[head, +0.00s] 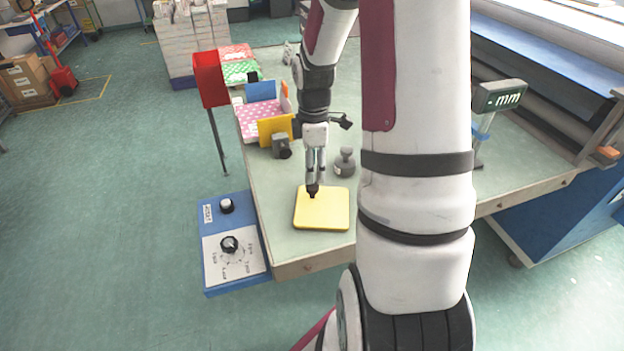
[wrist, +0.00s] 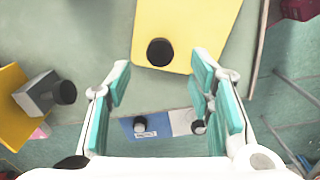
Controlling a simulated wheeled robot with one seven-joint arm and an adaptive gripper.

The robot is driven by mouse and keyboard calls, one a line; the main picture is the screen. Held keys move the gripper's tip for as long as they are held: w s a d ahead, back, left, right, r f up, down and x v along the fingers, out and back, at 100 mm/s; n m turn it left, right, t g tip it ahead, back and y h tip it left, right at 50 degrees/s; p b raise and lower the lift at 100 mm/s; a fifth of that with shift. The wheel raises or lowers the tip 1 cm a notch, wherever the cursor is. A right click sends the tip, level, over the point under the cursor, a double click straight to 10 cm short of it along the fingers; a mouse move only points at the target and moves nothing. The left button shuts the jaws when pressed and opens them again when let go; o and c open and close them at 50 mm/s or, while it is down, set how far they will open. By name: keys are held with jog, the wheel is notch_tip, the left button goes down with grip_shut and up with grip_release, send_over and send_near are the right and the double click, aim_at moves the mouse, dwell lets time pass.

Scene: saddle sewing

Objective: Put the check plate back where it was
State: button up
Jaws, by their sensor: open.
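A flat yellow plate with a black round knob, which I take for the check plate (head: 325,212), lies on the pale green bench top near its front edge. In the wrist view the plate (wrist: 195,22) is at the top, with its knob just ahead of the fingers. My gripper (head: 316,183) is over the knob end of the plate. In the wrist view my gripper (wrist: 160,90) is open, its teal pads apart, with nothing between them. Whether the fingertips reach the knob's height I cannot tell.
A pink dotted tray (head: 249,121) with coloured upright panels stands behind left, near a grey block with a black knob (head: 281,146). A grey weight (head: 345,163) stands close behind the plate. A blue control box (head: 236,277) is at the left, a "mm" display (head: 499,97) right.

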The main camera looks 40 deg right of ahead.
jog(key=s+a+r+m+t+h, duration=0.1)
jog(key=a+r+m, duration=0.1)
jog(key=a+r, duration=0.55)
jog(key=s+a+r+m+t, duration=0.15)
jog(key=a+r, duration=0.25)
jog(key=r, duration=0.6)
jog(key=s+a+r+m+t, duration=0.1)
jog(key=s+a+r+m, duration=0.2)
jog(key=s+a, duration=0.2)
jog(key=s+a+r+m+t+y, duration=0.1)
jog(key=s+a+r+m+t, duration=0.1)
jog(key=s+a+r+m, duration=0.2)
jog(key=shift+s+a, duration=1)
jog(key=shift+a, duration=0.25)
jog(key=shift+w+f, duration=0.1)
jog(key=shift+w+f+b, duration=1.4)
jog(key=shift+w+b, duration=0.15)
